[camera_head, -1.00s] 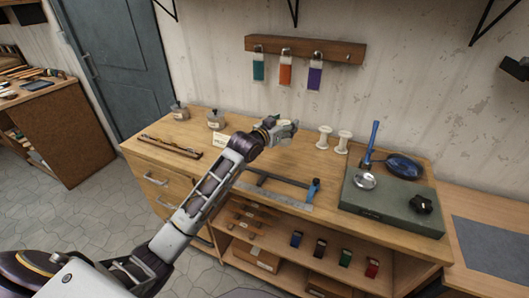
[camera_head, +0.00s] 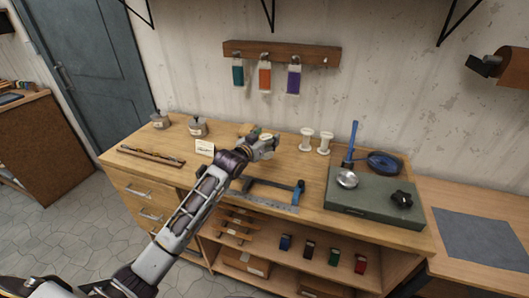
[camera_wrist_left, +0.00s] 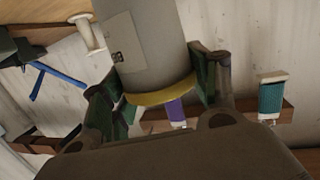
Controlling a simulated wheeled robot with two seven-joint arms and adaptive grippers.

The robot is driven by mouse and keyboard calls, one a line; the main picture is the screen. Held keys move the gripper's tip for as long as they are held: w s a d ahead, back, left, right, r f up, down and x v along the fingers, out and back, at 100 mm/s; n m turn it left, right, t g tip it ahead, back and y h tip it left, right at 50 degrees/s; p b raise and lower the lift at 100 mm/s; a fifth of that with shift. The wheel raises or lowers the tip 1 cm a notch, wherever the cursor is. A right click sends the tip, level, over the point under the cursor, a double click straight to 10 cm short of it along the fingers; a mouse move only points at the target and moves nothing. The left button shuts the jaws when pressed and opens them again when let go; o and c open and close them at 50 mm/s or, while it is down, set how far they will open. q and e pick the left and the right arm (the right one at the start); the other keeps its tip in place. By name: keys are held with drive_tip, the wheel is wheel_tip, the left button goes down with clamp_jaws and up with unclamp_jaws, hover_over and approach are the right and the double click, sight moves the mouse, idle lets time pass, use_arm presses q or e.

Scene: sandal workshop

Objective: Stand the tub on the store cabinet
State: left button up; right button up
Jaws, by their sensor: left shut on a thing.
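My left gripper (camera_head: 266,146) is over the wooden cabinet (camera_head: 140,168), which has drawers and open shelves. In the left wrist view, its two fingers (camera_wrist_left: 158,82) are shut on the sides of a grey cylindrical tub (camera_wrist_left: 150,40) with a yellow band and a pale label. The tub's far end runs out of that picture. In the head view the tub is mostly hidden at the gripper, so I cannot tell whether it touches the top. My right gripper is not in view.
Two lidded grey pots (camera_head: 198,127) and a small card (camera_head: 204,147) stand left of the gripper. White spools (camera_head: 306,140) stand right of it, then a green case (camera_head: 372,203) with tools. A hook rail (camera_head: 282,52) with coloured tags hangs on the wall behind.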

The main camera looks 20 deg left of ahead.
use_arm(q)
drive_tip(key=shift+f, duration=1.05)
drive_tip(key=shift+f, duration=1.9)
drive_tip(key=o, duration=1.3)
drive_tip(key=shift+f, duration=0.15)
drive_tip(key=shift+s, duration=0.1)
drive_tip(key=shift+v, duration=5.95)
